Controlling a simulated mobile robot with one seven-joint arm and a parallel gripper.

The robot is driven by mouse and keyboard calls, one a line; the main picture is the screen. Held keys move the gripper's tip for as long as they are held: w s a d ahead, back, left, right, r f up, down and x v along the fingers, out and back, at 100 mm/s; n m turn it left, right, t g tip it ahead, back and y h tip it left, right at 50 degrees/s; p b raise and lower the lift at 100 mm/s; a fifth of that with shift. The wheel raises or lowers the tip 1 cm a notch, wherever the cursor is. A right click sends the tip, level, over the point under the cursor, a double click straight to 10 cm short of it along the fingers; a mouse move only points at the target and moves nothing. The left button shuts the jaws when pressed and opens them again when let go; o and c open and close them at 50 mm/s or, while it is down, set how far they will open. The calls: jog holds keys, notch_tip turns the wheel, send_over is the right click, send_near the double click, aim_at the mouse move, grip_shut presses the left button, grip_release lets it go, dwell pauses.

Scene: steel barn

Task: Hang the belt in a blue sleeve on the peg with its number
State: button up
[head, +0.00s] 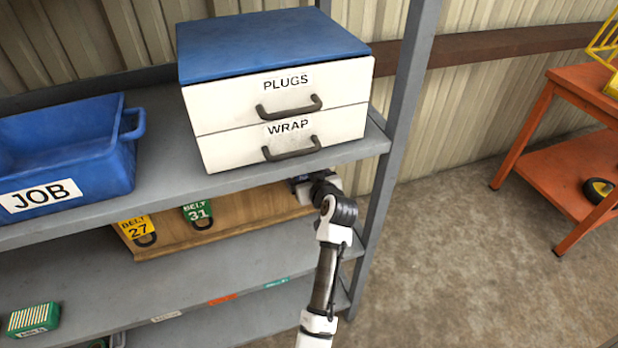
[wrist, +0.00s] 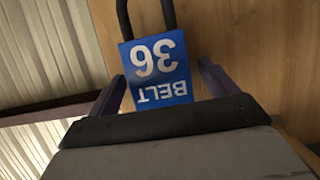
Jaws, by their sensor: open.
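A belt in a blue sleeve (wrist: 158,72) marked "BELT 36" shows upside down in the wrist view, its black loop running up out of the picture. My gripper (wrist: 160,85) is open, with one finger on each side of the sleeve. In the head view my gripper (head: 312,188) is at the right end of a wooden board (head: 245,213) under the upper shelf, and the blue sleeve is hidden there. No numbered pegs can be made out.
A two-drawer unit (head: 280,95) marked PLUGS and WRAP and a blue JOB bin (head: 65,155) stand on the upper shelf. A grey post (head: 400,120) is right of my arm. An orange cart (head: 570,150) stands farther right, with open floor between.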

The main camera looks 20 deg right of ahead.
jog(key=b+v, duration=0.2)
jog(key=v, duration=1.1)
jog(key=shift+s+r, duration=0.2)
jog(key=shift+s, duration=0.15)
